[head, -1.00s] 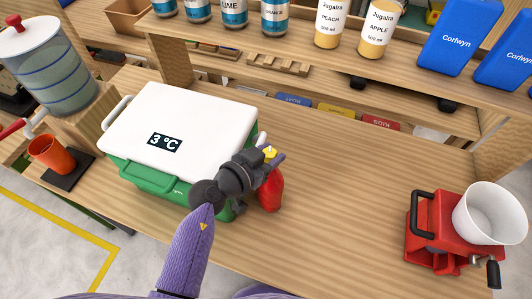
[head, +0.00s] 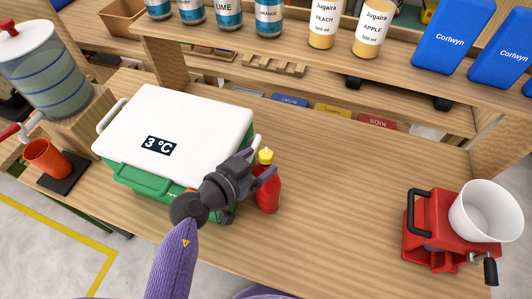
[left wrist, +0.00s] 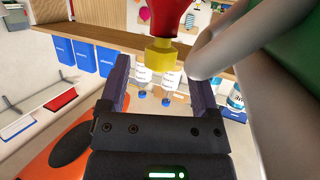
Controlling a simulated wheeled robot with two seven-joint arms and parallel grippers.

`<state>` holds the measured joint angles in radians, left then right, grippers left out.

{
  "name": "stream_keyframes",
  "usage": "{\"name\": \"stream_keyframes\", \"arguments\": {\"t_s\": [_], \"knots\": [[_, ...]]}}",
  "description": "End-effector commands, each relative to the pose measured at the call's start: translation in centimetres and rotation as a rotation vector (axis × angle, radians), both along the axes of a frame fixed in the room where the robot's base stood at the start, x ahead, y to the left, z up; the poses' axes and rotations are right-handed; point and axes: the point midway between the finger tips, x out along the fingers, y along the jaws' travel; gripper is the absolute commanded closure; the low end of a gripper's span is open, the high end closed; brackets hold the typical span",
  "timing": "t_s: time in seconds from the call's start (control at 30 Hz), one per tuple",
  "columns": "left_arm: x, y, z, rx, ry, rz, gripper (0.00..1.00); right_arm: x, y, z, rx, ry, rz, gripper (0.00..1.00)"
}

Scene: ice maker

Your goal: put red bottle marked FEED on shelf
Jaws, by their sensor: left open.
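The red bottle (head: 267,195) with a yellow cap (head: 265,156) stands upright on the wooden counter, just right of the white-lidded green cooler. No FEED marking is readable. My left gripper (head: 258,165) is open at the bottle's upper part and partly hides its left side. In the left wrist view, the yellow cap (left wrist: 161,54) and part of the red body (left wrist: 168,18) show beyond and between the spread fingers (left wrist: 161,80); contact cannot be told. The upper shelf (head: 290,52) runs behind the counter. My right gripper is not in view.
The green cooler (head: 135,178) stands close left of the gripper. Jars (head: 268,17), juice bottles (head: 323,25) and blue Corlwyn packs (head: 443,38) occupy the shelf, with gaps between. A red machine with a white bowl (head: 487,208) stands right. The counter middle is clear.

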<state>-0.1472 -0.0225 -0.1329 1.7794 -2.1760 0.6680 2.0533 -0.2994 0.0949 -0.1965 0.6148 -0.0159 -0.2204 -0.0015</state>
Motion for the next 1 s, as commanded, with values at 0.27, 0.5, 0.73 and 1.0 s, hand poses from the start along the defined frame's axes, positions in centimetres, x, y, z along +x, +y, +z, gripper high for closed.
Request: {"name": "stream_keyframes", "arguments": {"t_s": [0.27, 0.5, 0.73, 1.0], "knots": [[-3.7, 3.5, 2.5, 0.001, 0.001, 0.0, 0.2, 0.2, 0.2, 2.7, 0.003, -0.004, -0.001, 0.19], [-3.9, 2.7, 6.0, -0.071, -0.167, -0.061, 0.36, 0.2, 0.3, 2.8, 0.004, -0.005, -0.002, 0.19], [-3.5, 2.1, 7.5, -0.154, -0.23, -0.029, 0.36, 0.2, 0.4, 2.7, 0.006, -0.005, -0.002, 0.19], [-4.1, 3.3, 1.9, 0.002, -0.003, 0.0, 0.36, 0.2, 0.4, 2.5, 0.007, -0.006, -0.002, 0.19]]}}
